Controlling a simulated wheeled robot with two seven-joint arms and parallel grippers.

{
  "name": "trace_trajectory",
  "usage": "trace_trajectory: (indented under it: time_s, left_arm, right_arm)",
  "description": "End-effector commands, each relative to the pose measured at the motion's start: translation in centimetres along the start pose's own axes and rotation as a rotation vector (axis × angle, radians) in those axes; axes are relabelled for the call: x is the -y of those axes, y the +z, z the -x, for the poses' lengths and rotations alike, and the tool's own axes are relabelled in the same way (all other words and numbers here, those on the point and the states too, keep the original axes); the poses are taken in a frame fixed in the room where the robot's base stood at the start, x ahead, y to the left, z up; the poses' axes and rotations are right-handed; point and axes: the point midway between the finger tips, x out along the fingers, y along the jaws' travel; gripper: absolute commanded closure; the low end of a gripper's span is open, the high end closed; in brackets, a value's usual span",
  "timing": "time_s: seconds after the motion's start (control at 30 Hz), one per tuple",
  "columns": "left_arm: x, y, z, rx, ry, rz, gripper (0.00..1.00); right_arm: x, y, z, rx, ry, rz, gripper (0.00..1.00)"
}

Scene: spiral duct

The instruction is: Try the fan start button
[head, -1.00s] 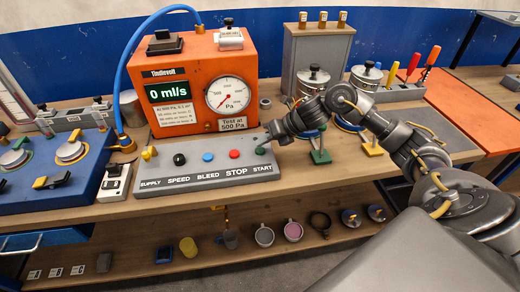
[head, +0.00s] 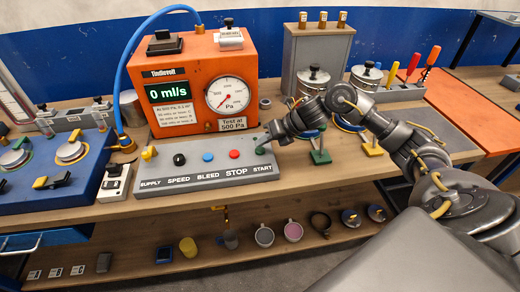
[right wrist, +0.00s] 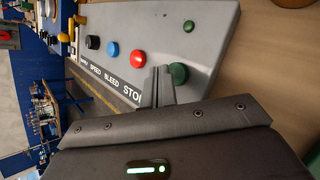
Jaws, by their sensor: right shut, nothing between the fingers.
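The grey control panel (head: 205,178) has the labels SUPPLY, SPEED, BLEED, STOP and START. The green start button (head: 260,150) is at its right end, and it also shows in the right wrist view (right wrist: 179,73). My right gripper (head: 266,139) is shut and empty, its tips right by the green button. In the right wrist view the fingertips (right wrist: 158,76) lie just beside the button; I cannot tell whether they touch it. The orange test unit (head: 195,75) behind the panel reads 0 ml/s. Its dial (head: 228,95) is marked Pa. My left gripper is out of view.
The red stop button (head: 234,154), blue button (head: 208,156) and black knob (head: 179,159) sit left of the start button. A green-footed stand (head: 320,157) is just right of the panel. A blue unit (head: 55,175) stands at left. The bench front is clear.

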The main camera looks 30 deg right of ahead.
Motion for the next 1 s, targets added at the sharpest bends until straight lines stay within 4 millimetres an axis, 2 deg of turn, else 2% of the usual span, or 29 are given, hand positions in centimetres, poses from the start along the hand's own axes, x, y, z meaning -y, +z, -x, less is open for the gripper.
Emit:
trace_trajectory:
  time_s: [0.27, 0.57, 1.0]
  left_arm:
    - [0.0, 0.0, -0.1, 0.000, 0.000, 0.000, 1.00]
    - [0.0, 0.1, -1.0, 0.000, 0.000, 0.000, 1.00]
    - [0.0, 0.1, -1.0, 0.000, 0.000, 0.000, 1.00]
  right_arm:
    - [0.0, 0.0, 0.0, 0.000, 0.000, 0.000, 1.00]
    - [0.5, -0.5, -0.6, 0.000, 0.000, 0.000, 1.00]
    - [0.5, -0.5, -0.6, 0.000, 0.000, 0.000, 1.00]
